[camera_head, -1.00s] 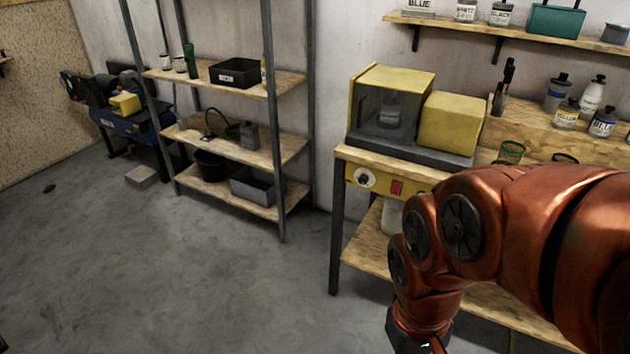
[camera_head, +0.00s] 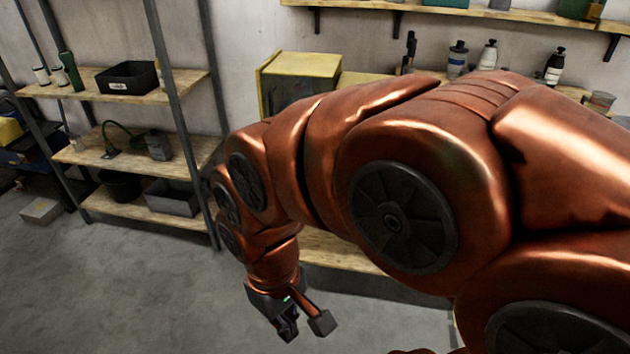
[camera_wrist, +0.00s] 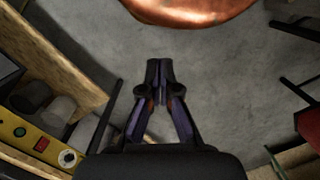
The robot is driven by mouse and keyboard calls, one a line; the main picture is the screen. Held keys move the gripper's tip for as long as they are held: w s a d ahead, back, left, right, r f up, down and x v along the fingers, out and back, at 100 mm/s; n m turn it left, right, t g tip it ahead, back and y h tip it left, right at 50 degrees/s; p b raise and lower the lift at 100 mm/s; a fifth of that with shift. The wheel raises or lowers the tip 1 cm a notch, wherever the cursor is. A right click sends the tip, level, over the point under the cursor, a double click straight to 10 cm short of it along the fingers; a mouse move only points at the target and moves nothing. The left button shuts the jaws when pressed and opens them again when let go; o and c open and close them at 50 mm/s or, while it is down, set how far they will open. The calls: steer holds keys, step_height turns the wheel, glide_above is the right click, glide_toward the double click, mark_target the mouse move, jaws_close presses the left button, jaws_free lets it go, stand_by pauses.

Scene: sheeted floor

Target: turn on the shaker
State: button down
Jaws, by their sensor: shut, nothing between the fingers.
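The shaker (camera_head: 298,66) is a yellow machine with a dark window, on the workbench in the head view. My arm hides its lower part and its front panel there. In the wrist view a yellow control panel (camera_wrist: 14,152) shows at the lower left, with a red switch (camera_wrist: 41,145) and a white round dial (camera_wrist: 68,158). My gripper (camera_head: 287,330) hangs low in front of the bench in the head view, over the floor. In the wrist view my gripper (camera_wrist: 158,66) is shut and empty, pointing away from the panel and apart from it.
A metal shelf rack (camera_head: 140,177) with wooden boards stands to the left of the bench. A wall shelf (camera_head: 350,8) runs above the bench, and several bottles stand below it. Grey floor (camera_head: 130,290) is clear at the lower left.

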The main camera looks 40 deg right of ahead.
steer(key=w+d+f+n+t+b, duration=0.25)
steer(key=w+d, duration=0.45)
steer(key=w, duration=0.5)
steer(key=w+d+f+n+t+b, duration=0.2)
steer(key=w+d+t+b, duration=0.15)
steer(key=w+d, duration=0.6)
steer(key=w+d+f+b, duration=0.1)
steer(key=w+d, duration=0.1)
steer(key=d, duration=0.5)
steer(key=w+d+f+t+h+b, duration=0.1)
steer(key=w+d+f+b, duration=0.1)
steer(key=d, duration=0.6)
steer(key=w+d+f+t+h+b, duration=0.1)
steer(key=w+d, duration=0.2)
steer(key=d, duration=0.5)
steer(key=shift+w+f+n+b, duration=0.15)
steer(key=shift+w+n+b, duration=0.1)
steer(key=shift+n+b, duration=0.2)
steer(key=w+d+f+p, duration=0.2)
steer(key=w+d+f, duration=0.2)
steer(key=w+f, duration=0.4)
steer(key=shift+d+f, duration=0.35)
steer(key=shift+d, duration=0.05)
